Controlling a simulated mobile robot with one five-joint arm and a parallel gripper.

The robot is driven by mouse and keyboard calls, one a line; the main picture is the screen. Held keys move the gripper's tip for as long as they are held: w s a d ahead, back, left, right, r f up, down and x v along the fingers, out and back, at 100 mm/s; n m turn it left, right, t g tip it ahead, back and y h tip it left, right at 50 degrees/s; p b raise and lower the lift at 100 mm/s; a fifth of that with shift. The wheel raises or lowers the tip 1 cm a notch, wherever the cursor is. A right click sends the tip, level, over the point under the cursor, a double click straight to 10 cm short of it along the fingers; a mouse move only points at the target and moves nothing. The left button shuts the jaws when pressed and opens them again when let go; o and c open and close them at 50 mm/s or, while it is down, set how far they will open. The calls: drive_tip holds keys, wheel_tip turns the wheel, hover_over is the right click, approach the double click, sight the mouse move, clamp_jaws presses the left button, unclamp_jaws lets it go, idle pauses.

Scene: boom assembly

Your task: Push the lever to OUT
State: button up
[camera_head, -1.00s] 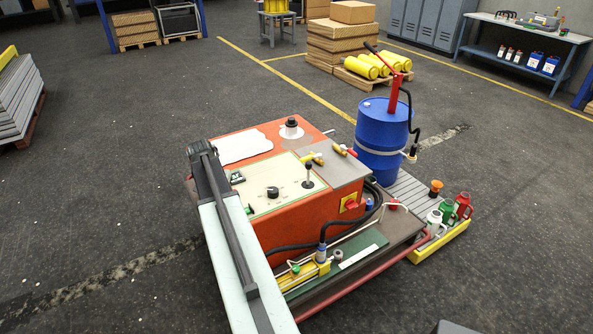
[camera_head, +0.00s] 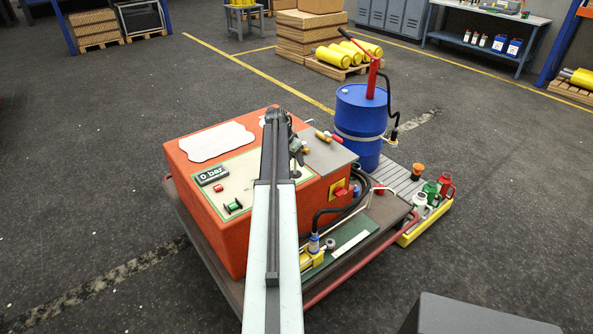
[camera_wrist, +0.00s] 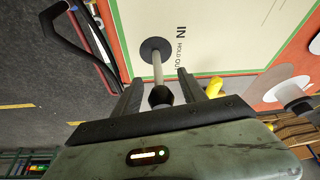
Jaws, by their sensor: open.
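The lever (camera_wrist: 157,72) has a grey shaft, a round black base and a black knob. In the wrist view it stands on a cream panel (camera_wrist: 200,35) printed "IN", "HOLD" and a partly cut-off "OU". My gripper (camera_wrist: 159,79) is open, one finger on each side of the lever, with the knob between the fingers near the palm. I cannot tell whether either finger touches it. In the head view my gripper (camera_head: 297,150) is over the right part of the orange console (camera_head: 235,235), and my arm and gripper hide most of the lever.
The console carries a "0 bar" display (camera_head: 212,174) and yellow-handled parts (camera_head: 323,136) just beyond my gripper. A blue drum (camera_head: 358,115) with a red pump stands behind right. A yellow tray (camera_head: 425,222) of bottles lies at the right. The floor at left is clear.

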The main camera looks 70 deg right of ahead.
drive_tip(key=b+x, duration=0.2)
drive_tip(key=x, duration=0.1)
drive_tip(key=shift+d+f, duration=0.1)
drive_tip(key=shift+f, duration=0.2)
drive_tip(key=shift+r, duration=0.1)
clamp_jaws()
drive_tip(key=shift+w, duration=0.15)
idle(0.8)
